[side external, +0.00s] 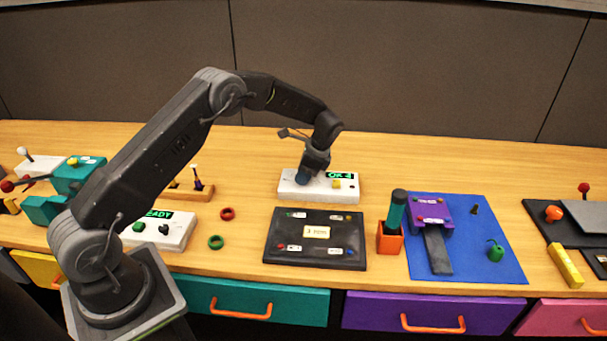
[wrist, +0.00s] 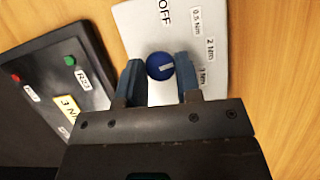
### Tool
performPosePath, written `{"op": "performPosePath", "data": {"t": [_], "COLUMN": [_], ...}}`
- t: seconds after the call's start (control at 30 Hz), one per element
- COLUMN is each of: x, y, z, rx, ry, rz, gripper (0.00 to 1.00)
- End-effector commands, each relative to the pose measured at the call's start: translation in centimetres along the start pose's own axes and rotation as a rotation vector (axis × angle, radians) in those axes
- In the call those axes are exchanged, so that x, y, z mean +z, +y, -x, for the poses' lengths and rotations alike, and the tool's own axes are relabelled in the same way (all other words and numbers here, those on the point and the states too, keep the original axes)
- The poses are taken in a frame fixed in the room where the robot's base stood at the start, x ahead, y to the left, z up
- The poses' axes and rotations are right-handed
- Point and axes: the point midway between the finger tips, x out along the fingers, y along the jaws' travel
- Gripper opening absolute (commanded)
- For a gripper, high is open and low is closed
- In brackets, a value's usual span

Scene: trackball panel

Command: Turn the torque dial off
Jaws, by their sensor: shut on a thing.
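The torque dial (wrist: 159,66) is a round blue knob with a pale pointer mark, seen from above in the wrist view. It sits on a white panel (wrist: 133,17) printed with OFF, 0.5 Nm, 2 Nm and 3 Nm. The mark points right, towards the 2 Nm and 3 Nm side, away from OFF. My gripper (wrist: 160,75) has one finger on each side of the dial and is shut on it. In the side view my gripper (side external: 304,178) reaches down onto the white panel (side external: 320,196), largely hiding the dial.
The white panel has a yellow button (side external: 337,184) and a lit green display (side external: 340,175). A black board (side external: 272,253) with labels lies just in front. An orange cup (side external: 390,240) and a blue mat (side external: 480,268) are to the right; red (side external: 227,213) and green (side external: 216,242) rings lie left.

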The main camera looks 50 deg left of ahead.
Motion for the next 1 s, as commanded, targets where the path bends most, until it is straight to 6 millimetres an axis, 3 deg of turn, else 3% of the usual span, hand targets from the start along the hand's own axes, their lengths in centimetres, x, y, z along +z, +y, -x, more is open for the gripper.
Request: {"op": "performPosePath", "data": {"t": [1.0], "x": [0.21], "y": [-0.61], "z": [-0.03], "rx": [0.365], "ry": [0.005], "rz": [0.882], "gripper": [0.08]}}
